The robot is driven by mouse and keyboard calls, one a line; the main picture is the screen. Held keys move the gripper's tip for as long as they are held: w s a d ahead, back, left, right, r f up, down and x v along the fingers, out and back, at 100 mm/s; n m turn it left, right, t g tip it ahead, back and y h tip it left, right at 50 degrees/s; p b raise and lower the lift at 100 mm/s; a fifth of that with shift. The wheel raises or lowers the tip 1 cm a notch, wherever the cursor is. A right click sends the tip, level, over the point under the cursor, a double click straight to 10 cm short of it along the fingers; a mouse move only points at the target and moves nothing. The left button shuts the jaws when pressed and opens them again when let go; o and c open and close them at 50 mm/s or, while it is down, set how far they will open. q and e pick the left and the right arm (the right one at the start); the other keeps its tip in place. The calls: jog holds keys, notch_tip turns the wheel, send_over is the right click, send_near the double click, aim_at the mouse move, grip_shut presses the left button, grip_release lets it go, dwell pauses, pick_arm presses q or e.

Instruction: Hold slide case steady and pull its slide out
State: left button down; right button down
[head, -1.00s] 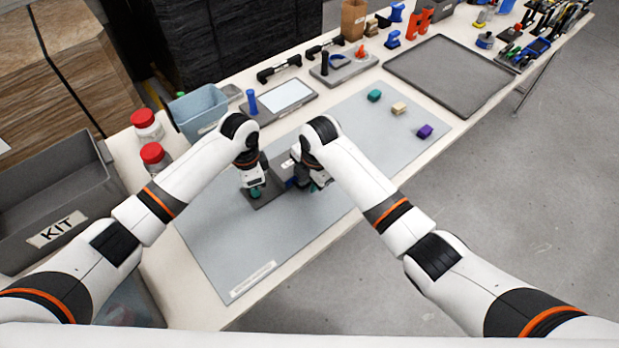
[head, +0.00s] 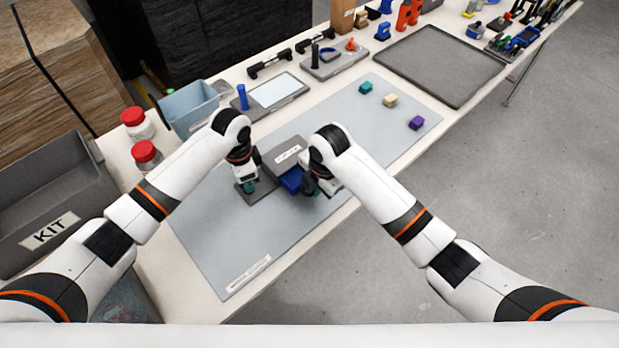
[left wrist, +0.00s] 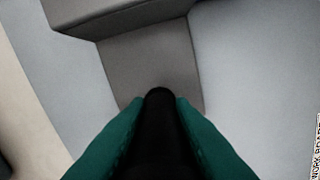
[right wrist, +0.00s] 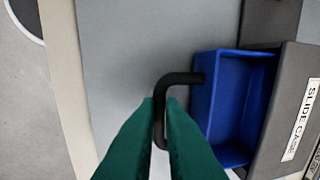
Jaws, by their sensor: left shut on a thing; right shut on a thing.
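The grey slide case (head: 290,155) stands on the mat with its white label up; the label reads SLIDE CASE in the right wrist view (right wrist: 291,118). Its blue slide (head: 292,179) projects from the case front, and its hollow tray shows in the right wrist view (right wrist: 234,105). My right gripper (head: 311,190) is shut on the slide's black bent handle (right wrist: 180,79). My left gripper (head: 249,187) is shut on a black post (left wrist: 158,120) on the case's flat grey base plate (left wrist: 150,60). How far the slide still sits inside is hidden.
Teal (head: 365,87), cream (head: 390,100) and purple (head: 416,123) blocks lie on the grey mat (head: 220,240). A dark tray (head: 440,65) lies behind them. The KIT bin (head: 40,200) and red-lidded jars (head: 145,152) stand left. The mat's front is clear.

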pick_arm(q)
jog(key=shift+a, duration=0.1)
pick_arm(e)
jog(key=c, duration=1.5)
grip_release()
jog(key=r, duration=0.4)
jog(key=s+d+r, duration=0.1)
jog(key=r, duration=0.7)
jog(key=shift+s+d, duration=0.2)
jog(key=shift+s, duration=0.05)
pick_arm(q)
jog(key=c, duration=1.2)
grip_release()
pick_arm(e)
jog(key=shift+f, duration=0.1)
pick_arm(q)
jog(key=shift+r, duration=0.1)
